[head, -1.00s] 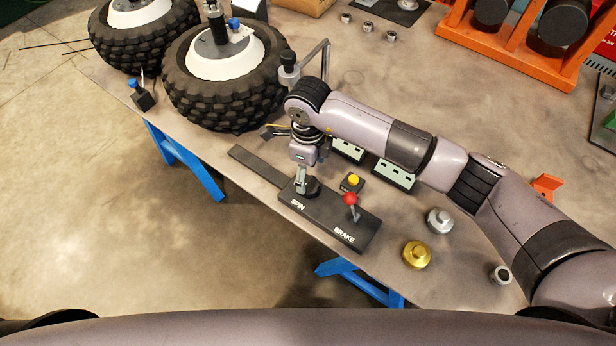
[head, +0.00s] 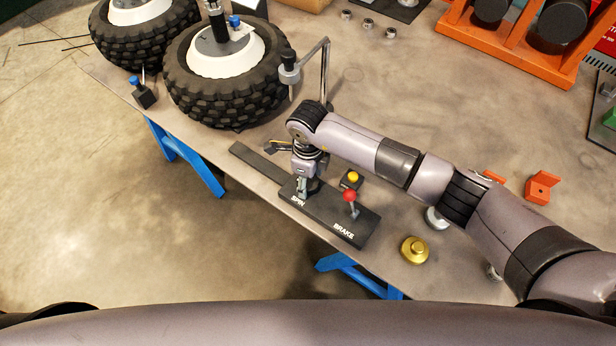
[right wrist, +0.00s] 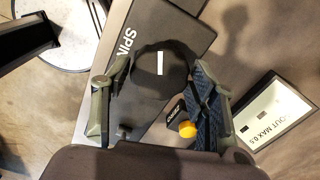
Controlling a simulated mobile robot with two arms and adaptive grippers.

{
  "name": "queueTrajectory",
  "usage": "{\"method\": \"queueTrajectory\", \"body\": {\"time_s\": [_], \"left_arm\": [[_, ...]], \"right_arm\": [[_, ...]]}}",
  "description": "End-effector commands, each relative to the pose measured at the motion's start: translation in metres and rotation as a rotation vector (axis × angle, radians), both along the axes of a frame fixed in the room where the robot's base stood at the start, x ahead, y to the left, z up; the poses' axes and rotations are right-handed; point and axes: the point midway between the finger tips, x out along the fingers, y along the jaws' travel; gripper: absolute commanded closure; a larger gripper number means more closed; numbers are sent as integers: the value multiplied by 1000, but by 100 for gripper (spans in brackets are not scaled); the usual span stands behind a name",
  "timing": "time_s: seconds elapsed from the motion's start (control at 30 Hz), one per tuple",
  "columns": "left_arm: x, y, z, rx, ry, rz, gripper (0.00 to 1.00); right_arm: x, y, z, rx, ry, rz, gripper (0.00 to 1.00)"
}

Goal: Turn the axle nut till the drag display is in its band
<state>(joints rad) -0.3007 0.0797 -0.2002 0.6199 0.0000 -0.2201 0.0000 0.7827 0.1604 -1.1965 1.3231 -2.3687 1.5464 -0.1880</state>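My right gripper (head: 302,188) points down over the SPIN end of the black control panel (head: 325,220). In the right wrist view its fingers (right wrist: 158,72) stand apart on either side of a dark round knob (right wrist: 160,78) with a white mark; I cannot tell whether they touch it. A wheel (head: 190,95) with a white rim stands at the upper left, with a black part at its hub; I cannot make out the axle nut. My left gripper is out of view.
The panel has a red-topped BRAKE lever (head: 350,198); a yellow button (head: 353,177) is beside it. A brass piece (head: 414,250) lies to the right, near an orange block (head: 541,187). A bent metal post (head: 325,70) stands beside the wheel. An orange rack (head: 480,50) is behind.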

Motion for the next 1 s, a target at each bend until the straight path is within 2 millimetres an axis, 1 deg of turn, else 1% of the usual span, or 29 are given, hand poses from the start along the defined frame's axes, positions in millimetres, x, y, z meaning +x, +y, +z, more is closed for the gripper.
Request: {"method": "queueTrajectory", "body": {"time_s": [0.03,0.07,0.43,0.57,0.73,0.87,1.0], "left_arm": [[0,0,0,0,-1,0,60],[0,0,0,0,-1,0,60],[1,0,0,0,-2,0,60],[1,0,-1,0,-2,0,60],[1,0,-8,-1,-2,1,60],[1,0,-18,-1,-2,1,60],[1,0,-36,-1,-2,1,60]], "right_arm": [[0,0,0,0,0,0,52],[0,0,0,0,0,0,54],[0,0,1,0,0,0,79],[0,0,0,0,0,3,79],[1,0,-1,-1,-2,39,79],[1,0,-3,-1,-4,98,79],[2,-1,-5,-3,-4,198,79]]}}
